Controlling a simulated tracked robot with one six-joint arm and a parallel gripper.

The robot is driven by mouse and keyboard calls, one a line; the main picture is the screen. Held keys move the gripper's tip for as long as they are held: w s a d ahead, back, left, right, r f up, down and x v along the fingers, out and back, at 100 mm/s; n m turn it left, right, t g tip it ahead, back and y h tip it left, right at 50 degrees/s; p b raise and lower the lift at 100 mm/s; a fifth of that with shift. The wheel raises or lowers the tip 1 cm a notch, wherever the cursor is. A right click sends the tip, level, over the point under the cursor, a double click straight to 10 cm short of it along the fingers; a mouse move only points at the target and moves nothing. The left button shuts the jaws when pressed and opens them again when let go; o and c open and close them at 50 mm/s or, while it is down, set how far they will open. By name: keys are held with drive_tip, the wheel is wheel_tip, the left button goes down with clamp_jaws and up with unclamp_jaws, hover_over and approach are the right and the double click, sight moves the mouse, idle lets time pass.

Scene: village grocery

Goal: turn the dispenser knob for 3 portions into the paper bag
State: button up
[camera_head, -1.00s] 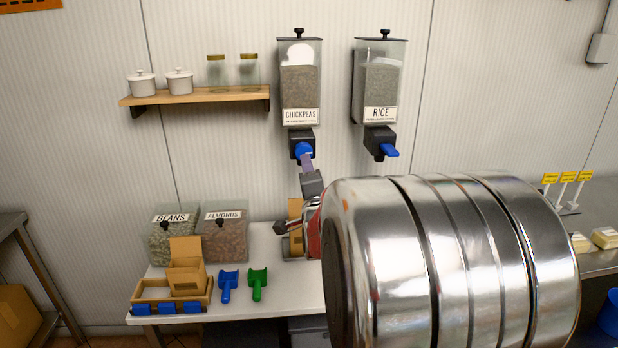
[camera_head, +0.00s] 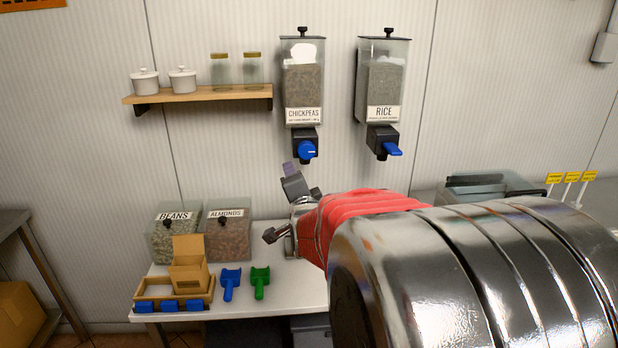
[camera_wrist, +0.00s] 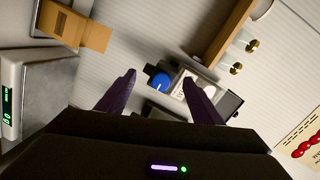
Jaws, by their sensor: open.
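The chickpeas dispenser (camera_head: 303,85) hangs on the wall, and its blue knob (camera_head: 306,150) faces out below the label. The knob also shows in the wrist view (camera_wrist: 160,82), framed between my fingertips. My gripper (camera_head: 290,167) is open and empty, lower than the knob and a little to its left in the head view, apart from it. In the wrist view, a brown paper bag (camera_wrist: 88,35) with a raised flap shows at the upper left, on the side below the dispenser. In the head view, the spot under the dispenser is hidden by my arm.
A rice dispenser (camera_head: 381,85) with a blue handle hangs to the right. A shelf (camera_head: 200,95) with pots and jars is at left. Bins of beans (camera_head: 172,240) and almonds (camera_head: 228,240), a wooden tray (camera_head: 146,304) and two scoops occupy the counter. A lit scale (camera_wrist: 30,75) shows at left.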

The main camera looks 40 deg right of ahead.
drive_tip(key=s+a+f+n+g+y, duration=0.2)
drive_tip(key=s+a+n, duration=0.25)
drive_tip(key=a, duration=0.35)
drive_tip(key=s+a+f+n+g+y, duration=0.25)
drive_tip(key=s+a+n, duration=0.2)
drive_tip(key=a, duration=0.45)
drive_tip(key=s+a+f+n+g+y, duration=0.1)
drive_tip(key=s+a+n+y, duration=0.25)
drive_tip(key=a+n, duration=0.35)
drive_tip(key=s+a+f+n+g, duration=0.3)
drive_tip(key=s+a, duration=0.3)
drive_tip(key=s, duration=0.5)
drive_tip(key=shift+s+a+n, duration=0.2)
drive_tip(key=shift+a+n, duration=0.1)
drive_tip(key=shift+n, duration=0.3)
drive_tip(key=shift+c, duration=0.5)
